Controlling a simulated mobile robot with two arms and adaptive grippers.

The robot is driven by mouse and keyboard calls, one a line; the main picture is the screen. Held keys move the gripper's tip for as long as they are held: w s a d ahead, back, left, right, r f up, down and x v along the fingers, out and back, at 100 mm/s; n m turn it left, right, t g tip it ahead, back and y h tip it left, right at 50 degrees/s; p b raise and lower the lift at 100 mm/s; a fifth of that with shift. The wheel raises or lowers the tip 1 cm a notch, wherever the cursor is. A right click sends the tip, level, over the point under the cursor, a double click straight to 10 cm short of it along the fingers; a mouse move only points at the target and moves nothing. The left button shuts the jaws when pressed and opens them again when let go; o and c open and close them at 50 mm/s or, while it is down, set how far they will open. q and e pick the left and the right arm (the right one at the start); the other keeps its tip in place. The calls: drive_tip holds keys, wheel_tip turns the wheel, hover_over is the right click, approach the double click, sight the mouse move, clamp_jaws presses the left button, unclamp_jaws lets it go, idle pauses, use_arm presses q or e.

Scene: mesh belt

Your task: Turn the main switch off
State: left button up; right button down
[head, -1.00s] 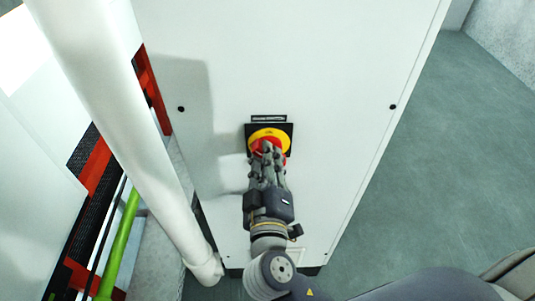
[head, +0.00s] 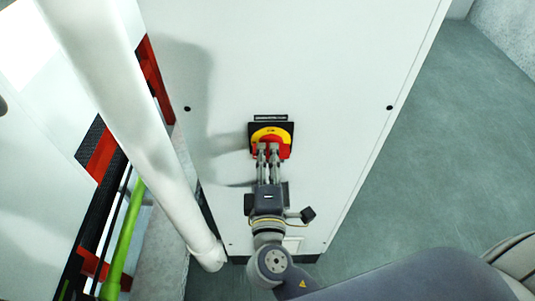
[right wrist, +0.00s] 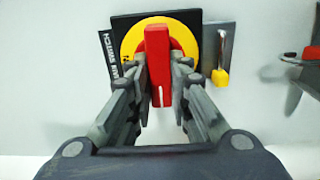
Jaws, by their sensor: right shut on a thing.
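The main switch is a red handle (head: 285,149) on a yellow disc (head: 270,133) and a black square plate (head: 254,150), mounted on the white cabinet front. My right gripper (head: 268,149) is at the switch from below, its two fingers side by side on the handle. In the right wrist view, the red handle (right wrist: 157,55) stands lengthwise between the fingers (right wrist: 160,82), which are shut on it. The yellow disc (right wrist: 130,45) shows behind it. A label with lettering is at the plate's left in that view. My left gripper is not in view.
The white cabinet (head: 330,60) fills the middle. A thick white pipe (head: 130,110) runs down its left side, near a green pipe (head: 122,240) and red framing. The grey floor (head: 450,150) at the right is clear.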

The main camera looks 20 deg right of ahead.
drive_tip(key=shift+r, duration=0.15)
idle(0.4)
drive_tip(key=c, duration=1.5)
unclamp_jaws()
drive_tip(key=shift+c, duration=0.2)
drive_tip(key=shift+o, duration=0.3)
drive_tip(key=shift+w, duration=0.15)
drive_tip(key=shift+s, duration=0.3)
drive_tip(key=v, duration=1.1)
drive_tip(key=shift+s, duration=0.2)
drive_tip(key=shift+a, duration=0.1)
